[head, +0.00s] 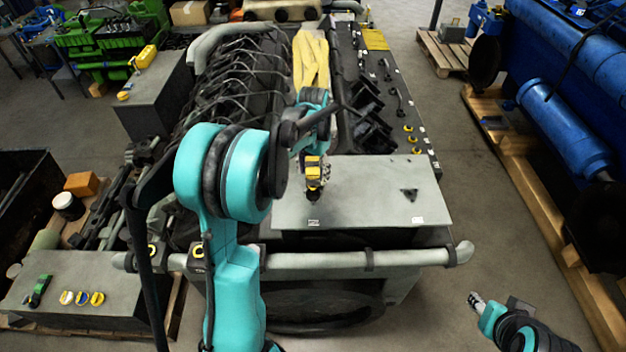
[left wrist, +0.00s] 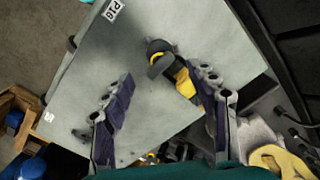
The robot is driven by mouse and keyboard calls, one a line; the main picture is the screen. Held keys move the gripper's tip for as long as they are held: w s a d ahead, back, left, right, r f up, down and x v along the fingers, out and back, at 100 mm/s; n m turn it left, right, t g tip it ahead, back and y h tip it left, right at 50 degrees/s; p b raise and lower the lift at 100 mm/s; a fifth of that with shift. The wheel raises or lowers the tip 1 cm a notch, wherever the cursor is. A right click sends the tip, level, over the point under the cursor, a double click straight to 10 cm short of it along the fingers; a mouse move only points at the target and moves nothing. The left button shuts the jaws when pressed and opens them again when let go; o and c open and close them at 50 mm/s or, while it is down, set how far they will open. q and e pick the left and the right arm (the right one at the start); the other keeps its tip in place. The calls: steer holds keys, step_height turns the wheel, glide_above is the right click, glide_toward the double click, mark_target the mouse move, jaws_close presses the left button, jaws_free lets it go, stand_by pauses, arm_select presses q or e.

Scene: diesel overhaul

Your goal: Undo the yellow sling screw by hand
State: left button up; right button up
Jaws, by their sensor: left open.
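The yellow sling screw (head: 312,172), yellow with a black base, stands on the grey plate (head: 255,208) at the near end of the engine. In the left wrist view the screw (left wrist: 183,82) shows a yellow tab and a dark round head. My left gripper (head: 318,166) is over it, partly hidden by my arm. In the left wrist view my left gripper (left wrist: 160,80) is open, its padded fingers apart on both sides. The screw lies nearer the right finger; whether they touch I cannot tell. My right gripper (head: 476,301) is low at the right, away from the engine; its fingers are too small to judge.
A yellow sling (head: 311,62) lies along the engine top behind my left gripper. A grey rail (head: 330,259) crosses the front. A blue engine (head: 565,110) stands right; the floor between is clear.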

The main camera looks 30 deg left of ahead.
mark_target(313, 181)
arm_select(q)
steer(key=shift+r+m, duration=0.1)
steer(key=shift+m, duration=0.9)
steer(key=m, duration=0.3)
steer(key=shift+f+b, duration=0.2)
steer(key=shift+b, duration=0.2)
steer(key=m+b, duration=0.1)
steer(key=m, duration=0.4)
steer(key=shift+m, duration=0.6)
step_height(313, 181, down, 5)
steer(key=b, duration=0.4)
steer(key=shift+r, duration=0.1)
steer(key=shift+c, duration=0.3)
